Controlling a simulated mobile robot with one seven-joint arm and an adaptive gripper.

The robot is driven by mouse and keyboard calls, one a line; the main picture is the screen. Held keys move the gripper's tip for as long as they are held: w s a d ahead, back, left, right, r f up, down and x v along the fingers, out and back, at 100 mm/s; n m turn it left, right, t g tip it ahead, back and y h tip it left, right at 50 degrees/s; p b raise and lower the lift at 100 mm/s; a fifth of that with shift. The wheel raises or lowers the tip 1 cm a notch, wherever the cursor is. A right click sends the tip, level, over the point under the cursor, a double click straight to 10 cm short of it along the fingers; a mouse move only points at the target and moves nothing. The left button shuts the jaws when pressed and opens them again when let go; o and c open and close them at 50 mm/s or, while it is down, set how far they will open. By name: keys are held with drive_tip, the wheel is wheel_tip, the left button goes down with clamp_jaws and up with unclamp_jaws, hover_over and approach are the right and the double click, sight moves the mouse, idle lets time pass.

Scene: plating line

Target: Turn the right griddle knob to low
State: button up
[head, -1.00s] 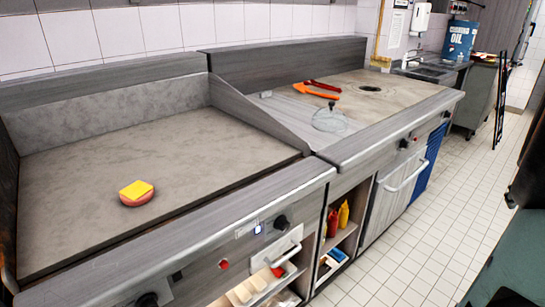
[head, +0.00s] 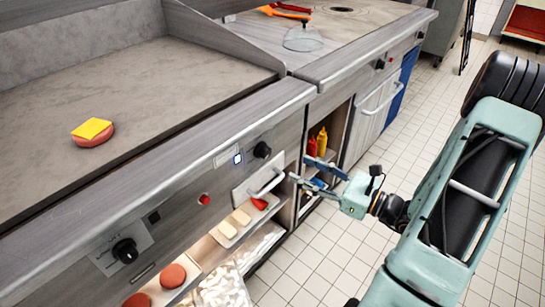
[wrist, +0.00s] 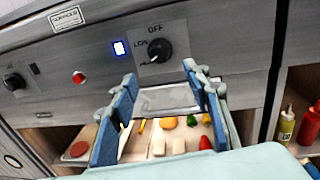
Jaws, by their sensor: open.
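The right griddle knob (head: 262,150) is a black round knob on the front panel below the griddle. In the wrist view the knob (wrist: 160,50) sits on a plate with OFF above it and other small lettering at its left. Its pointer seems to face lower left, but the mark is small. My gripper (head: 303,170) is open and empty, in front of the panel, lower and to the right of the knob, apart from it. In the wrist view its blue fingers stand below the knob, one on each side.
The left knob (head: 125,250), a red light (head: 204,199) and a lit blue-white light (head: 238,158) share the panel. A handle (head: 268,184) sticks out below the right knob. Food trays fill the shelf underneath. A burger patty with cheese (head: 92,132) lies on the griddle. The tiled floor is free.

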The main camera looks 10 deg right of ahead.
sight(269, 154)
drive_tip(key=b+x, duration=0.1)
drive_tip(key=x, duration=0.9)
drive_tip(key=shift+w+a+b, duration=0.25)
drive_tip(key=shift+b, duration=0.1)
drive_tip(key=shift+c, duration=0.6)
drive_tip(key=c, duration=1)
